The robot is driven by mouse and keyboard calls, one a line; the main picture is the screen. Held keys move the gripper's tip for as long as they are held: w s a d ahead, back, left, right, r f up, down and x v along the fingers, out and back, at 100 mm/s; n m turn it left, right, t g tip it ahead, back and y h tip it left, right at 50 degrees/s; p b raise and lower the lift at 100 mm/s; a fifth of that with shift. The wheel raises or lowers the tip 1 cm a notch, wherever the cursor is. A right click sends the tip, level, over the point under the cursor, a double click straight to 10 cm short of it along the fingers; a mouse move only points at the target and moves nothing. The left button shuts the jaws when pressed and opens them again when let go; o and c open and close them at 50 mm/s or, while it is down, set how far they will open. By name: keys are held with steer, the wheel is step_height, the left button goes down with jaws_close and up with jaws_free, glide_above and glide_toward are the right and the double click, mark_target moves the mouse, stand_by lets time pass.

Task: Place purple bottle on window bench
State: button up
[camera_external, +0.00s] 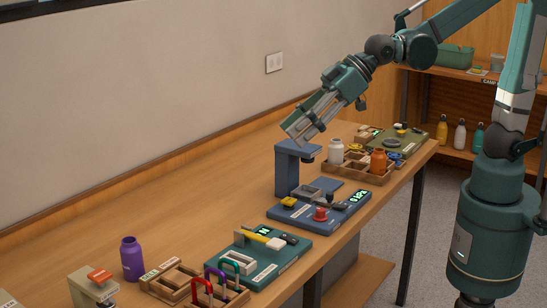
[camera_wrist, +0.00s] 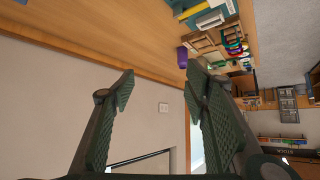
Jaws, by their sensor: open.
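The purple bottle (camera_external: 132,259) stands upright on the long wooden bench (camera_external: 170,210), toward the left end in the external view. It also shows small in the wrist view (camera_wrist: 182,57), near the top middle. My gripper (camera_external: 302,130) is raised above the blue stand at the bench's middle, well away from the bottle. In the wrist view its two fingers (camera_wrist: 160,90) are spread apart with nothing between them. I cannot tell which surface is the window bench; no window is clear in the external view.
A blue stand (camera_external: 288,166) rises under my gripper. Teal tray (camera_external: 262,262), carabiner rack (camera_external: 205,297) and wooden crate (camera_external: 350,172) with white and orange bottles line the bench front. Shelves (camera_external: 462,125) with several bottles stand at right. The bench's back strip is clear.

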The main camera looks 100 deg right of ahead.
steer(key=s+d+f+g, duration=0.1)
steer(key=s+d+f, duration=0.1)
steer(key=s, duration=1.2)
steer(key=s+d+f+m+g, duration=0.1)
steer(key=s+d+f+g, duration=0.1)
steer(key=s, duration=1.3)
steer(key=shift+d+f+h, duration=0.4)
steer(key=shift+d+f, duration=0.3)
steer(key=shift+f, duration=0.05)
steer(key=shift+o, duration=0.5)
steer(key=shift+r, duration=0.1)
